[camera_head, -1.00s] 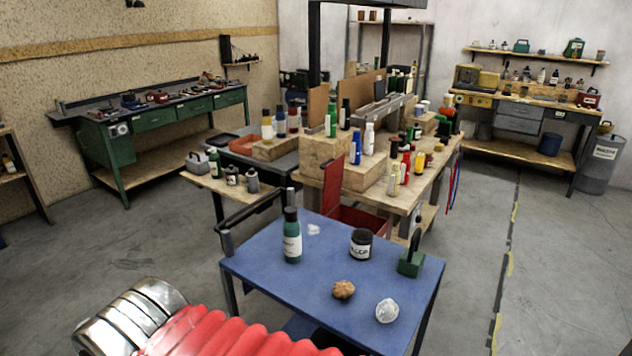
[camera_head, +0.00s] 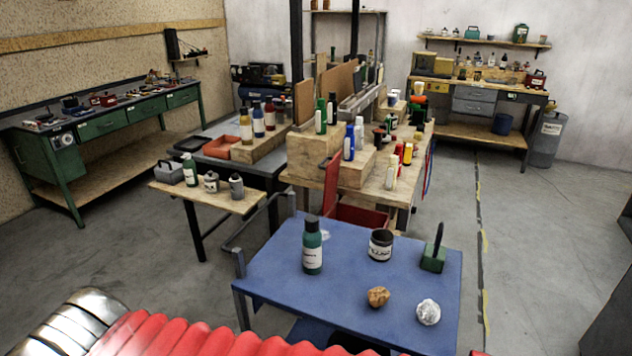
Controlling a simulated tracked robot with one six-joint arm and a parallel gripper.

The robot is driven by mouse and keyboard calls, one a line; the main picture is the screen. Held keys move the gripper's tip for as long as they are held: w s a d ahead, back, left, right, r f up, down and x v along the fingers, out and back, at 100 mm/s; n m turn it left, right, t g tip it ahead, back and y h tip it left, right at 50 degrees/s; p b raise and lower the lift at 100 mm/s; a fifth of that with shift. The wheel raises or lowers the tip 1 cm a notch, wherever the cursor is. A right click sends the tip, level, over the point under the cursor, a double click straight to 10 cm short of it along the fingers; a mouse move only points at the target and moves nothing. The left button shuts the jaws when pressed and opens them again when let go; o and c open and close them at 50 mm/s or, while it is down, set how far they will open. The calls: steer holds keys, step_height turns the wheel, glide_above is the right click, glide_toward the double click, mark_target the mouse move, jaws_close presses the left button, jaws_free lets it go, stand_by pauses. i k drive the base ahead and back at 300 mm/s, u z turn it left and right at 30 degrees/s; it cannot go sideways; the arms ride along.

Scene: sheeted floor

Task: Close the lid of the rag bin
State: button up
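A red bin (camera_head: 362,216) stands behind the blue table, partly hidden by the table and the things on it. A red panel (camera_head: 332,186), which looks like its raised lid, stands upright at the bin's left side, and the bin looks open. I read no label on it, so I cannot be sure that it is the rag bin. My gripper is not in view. Only a red ribbed sleeve and metal part of my arm show along the bottom left, in front of the blue table.
The blue table (camera_head: 290,262) holds a green bottle (camera_head: 313,252), a dark jar (camera_head: 381,245), a green block with handle (camera_head: 433,257), a brown lump (camera_head: 378,297) and a crumpled white ball (camera_head: 428,312). A wooden bench (camera_head: 386,190) stands behind the red bin.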

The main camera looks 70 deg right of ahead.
mark_target(332, 169)
steer(key=i, duration=1.1)
steer(key=z, duration=3.25)
